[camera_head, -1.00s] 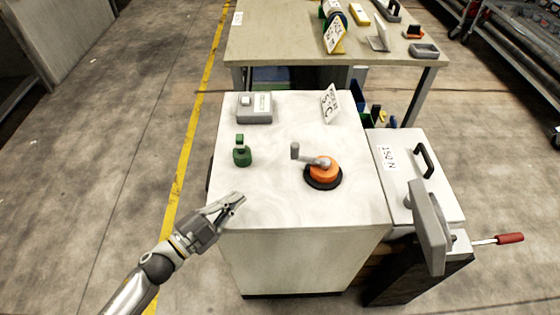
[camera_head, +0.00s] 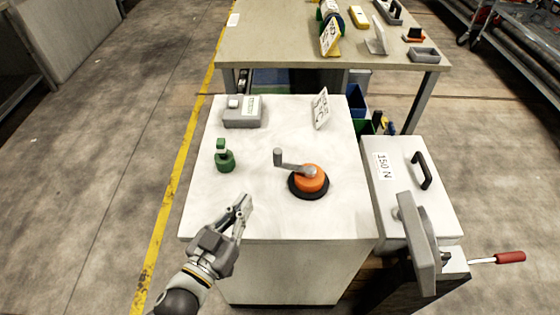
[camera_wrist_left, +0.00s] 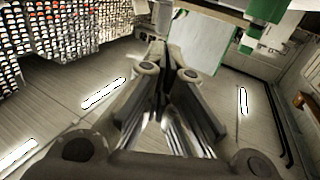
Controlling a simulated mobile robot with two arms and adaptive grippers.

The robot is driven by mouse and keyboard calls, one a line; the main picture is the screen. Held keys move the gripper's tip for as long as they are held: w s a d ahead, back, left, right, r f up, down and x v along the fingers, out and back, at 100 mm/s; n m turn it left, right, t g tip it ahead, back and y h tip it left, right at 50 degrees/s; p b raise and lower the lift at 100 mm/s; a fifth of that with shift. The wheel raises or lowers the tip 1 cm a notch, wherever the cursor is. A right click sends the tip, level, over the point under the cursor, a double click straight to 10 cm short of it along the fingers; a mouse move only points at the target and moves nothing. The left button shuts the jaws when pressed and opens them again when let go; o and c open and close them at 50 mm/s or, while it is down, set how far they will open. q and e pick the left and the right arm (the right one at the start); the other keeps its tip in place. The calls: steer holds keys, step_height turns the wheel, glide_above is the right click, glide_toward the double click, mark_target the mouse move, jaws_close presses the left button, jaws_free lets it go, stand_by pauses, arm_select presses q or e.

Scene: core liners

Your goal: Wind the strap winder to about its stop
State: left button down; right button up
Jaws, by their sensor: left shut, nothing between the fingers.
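An orange hub with a grey crank (camera_head: 296,166) sits on a black round base on the white cabinet top (camera_head: 270,218). I take it to be the strap winder, though no label on it can be read. The crank arm points left and ends in an upright grey knob (camera_head: 278,156). My left gripper (camera_head: 243,203) is shut and empty over the cabinet's front left part, to the left of and nearer than the winder, apart from it. Its fingers (camera_wrist_left: 162,72) show close together in the left wrist view. My right gripper is out of view.
A green fitting (camera_head: 225,158) and a grey box (camera_head: 243,112) stand on the cabinet's left side. A white sign (camera_head: 321,109) stands at the back. To the right are a box marked 150 N (camera_head: 400,210) and a red-handled lever (camera_head: 509,257).

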arm_select(q)
steer(key=w, duration=0.1)
steer(key=p, duration=0.2)
glide_toward(275, 155)
steer(key=x, duration=0.6)
steer(key=shift+d, duration=0.1)
steer(key=shift+w+d, duration=0.2)
steer(key=shift+w, duration=0.3)
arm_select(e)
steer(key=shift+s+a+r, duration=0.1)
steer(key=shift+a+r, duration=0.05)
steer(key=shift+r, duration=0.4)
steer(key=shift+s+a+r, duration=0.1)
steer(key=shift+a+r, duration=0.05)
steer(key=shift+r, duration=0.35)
arm_select(q)
steer(key=shift+w+a, duration=0.1)
steer(key=shift+w, duration=0.05)
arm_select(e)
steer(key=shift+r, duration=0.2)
